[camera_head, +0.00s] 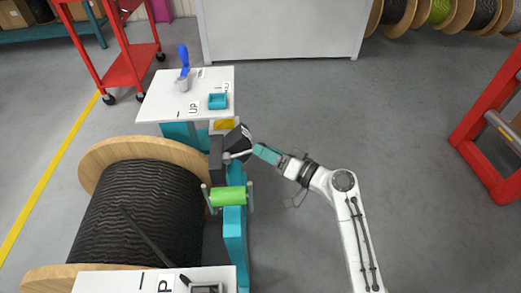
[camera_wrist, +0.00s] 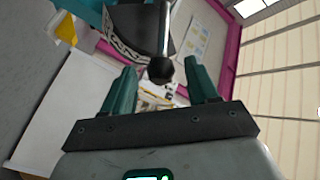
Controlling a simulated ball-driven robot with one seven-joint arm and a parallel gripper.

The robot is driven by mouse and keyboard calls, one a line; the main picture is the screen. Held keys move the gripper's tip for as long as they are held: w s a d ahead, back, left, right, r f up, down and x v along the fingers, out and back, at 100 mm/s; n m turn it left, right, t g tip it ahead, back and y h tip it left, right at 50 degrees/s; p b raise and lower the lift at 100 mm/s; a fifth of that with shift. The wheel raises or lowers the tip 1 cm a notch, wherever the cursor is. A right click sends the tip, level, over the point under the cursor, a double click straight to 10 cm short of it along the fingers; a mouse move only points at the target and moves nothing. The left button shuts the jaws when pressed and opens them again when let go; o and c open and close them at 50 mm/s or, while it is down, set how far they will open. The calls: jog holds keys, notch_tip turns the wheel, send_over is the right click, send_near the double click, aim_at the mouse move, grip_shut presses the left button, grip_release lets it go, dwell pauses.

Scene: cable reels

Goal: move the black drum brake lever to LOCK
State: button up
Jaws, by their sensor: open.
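The black drum (camera_head: 135,205) is a large reel of black cable with wooden flanges, at the left in the head view. Its brake lever (camera_head: 238,155) is a pale rod beside a dark brake plate (camera_head: 236,139). In the wrist view the lever (camera_wrist: 165,32) comes down from the top and ends in a black ball knob (camera_wrist: 160,70). The dark plate (camera_wrist: 132,28) with pale markings is behind it; I cannot read LOCK there. My gripper (camera_head: 256,149) is at the lever's end. Its fingers (camera_wrist: 161,78) are open, one on each side of the knob, with gaps visible.
A green roller (camera_head: 228,196) on a teal frame (camera_head: 235,235) is just below the lever. A red frame (camera_head: 490,130) is at right. The floor between is clear.

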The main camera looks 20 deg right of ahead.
aim_at(248, 152)
jog(key=shift+x, duration=1.25)
jog(key=shift+c, duration=0.2)
grip_shut()
